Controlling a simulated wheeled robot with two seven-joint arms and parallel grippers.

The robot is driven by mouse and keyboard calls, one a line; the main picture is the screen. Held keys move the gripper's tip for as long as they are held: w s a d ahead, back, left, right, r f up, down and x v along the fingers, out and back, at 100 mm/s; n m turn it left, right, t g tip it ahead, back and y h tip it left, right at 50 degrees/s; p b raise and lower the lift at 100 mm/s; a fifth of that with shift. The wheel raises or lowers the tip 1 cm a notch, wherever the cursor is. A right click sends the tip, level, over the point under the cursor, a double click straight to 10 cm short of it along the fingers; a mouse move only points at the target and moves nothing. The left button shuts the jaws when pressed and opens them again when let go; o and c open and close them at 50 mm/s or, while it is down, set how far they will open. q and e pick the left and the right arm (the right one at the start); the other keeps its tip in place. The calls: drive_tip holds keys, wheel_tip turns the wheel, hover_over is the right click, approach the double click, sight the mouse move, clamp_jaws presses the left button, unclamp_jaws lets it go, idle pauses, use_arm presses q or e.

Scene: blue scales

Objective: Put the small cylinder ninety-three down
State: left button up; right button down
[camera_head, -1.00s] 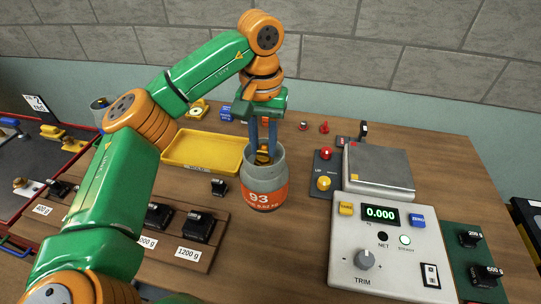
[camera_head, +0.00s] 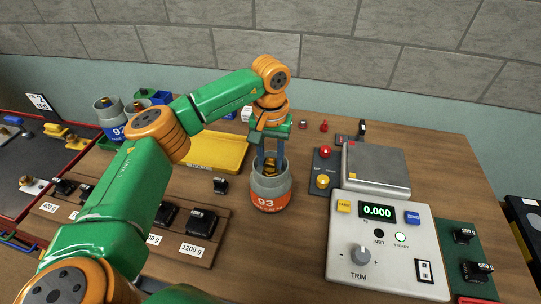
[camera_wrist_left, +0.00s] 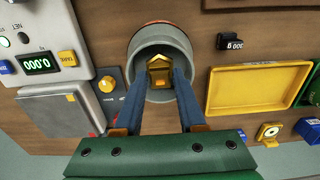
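The small cylinder ninety-three (camera_head: 268,190) is grey with an orange band marked 93 and an open collar on top. It is upright over the bare wood in front of the yellow tray, left of the scale's control box. It looks low, at or very close to the table; its base contact is not clear. My left gripper (camera_head: 270,163) points down into the collar, its blue fingers either side of the brass valve. In the left wrist view the valve (camera_wrist_left: 159,74) sits between the fingertips, which look closed on it. My right gripper is not in view.
A yellow tray (camera_head: 217,152) lies behind left. The weight rack (camera_head: 203,228) is front left, with a small black weight (camera_head: 220,186) near the cylinder. The scale's control box (camera_head: 384,245) and steel pan (camera_head: 376,170) are right. A blue-banded cylinder 92 (camera_head: 111,116) stands far left.

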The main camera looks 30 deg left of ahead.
use_arm(q)
drive_tip(key=shift+o, duration=0.9)
drive_tip(key=shift+r, duration=0.1)
